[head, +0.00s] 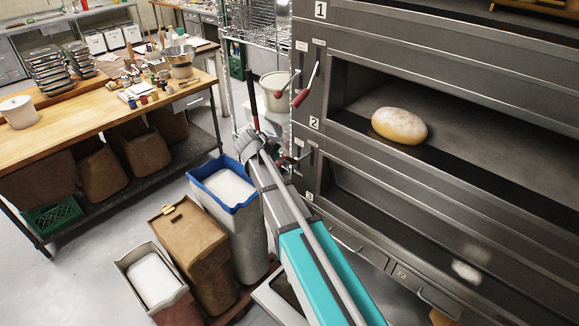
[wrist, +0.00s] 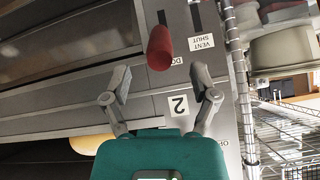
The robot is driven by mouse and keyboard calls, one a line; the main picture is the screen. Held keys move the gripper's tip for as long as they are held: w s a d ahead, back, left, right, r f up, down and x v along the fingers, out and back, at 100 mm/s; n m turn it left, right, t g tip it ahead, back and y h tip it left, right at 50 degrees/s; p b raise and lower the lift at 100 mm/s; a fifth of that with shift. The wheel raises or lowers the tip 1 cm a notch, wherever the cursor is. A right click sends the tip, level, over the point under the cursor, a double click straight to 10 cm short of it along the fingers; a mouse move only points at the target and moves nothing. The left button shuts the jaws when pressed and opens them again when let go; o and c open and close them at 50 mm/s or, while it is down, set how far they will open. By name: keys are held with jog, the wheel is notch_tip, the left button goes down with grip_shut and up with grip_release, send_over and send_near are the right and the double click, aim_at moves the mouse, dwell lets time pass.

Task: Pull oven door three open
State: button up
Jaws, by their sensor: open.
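Oven door three (head: 395,215) is the dark, glossy front below the open deck two, beside the label 3. It looks shut, with a blurred pale reflection on it. A red handle grip (wrist: 159,47) shows close up in the upside-down wrist view, beyond the upside-down label 2. My gripper (wrist: 161,82) is open and empty, its two fingers spread either side of the line to the red grip. The grip lies past the fingertips, apart from them. In the head view my arm partly hides the handle area by door three.
A loaf (head: 399,126) lies in open deck two, whose lever (head: 308,83) has a red grip. A wire rack (head: 250,25) stands left of the oven. A blue-rimmed bin (head: 222,185) and a brown bin (head: 188,245) crowd the floor beside my arm. Grey floor is clear further left.

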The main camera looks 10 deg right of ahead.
aim_at(290, 161)
jog(key=shift+b+x, duration=2.05)
jog(key=shift+x, duration=1.3)
grip_shut()
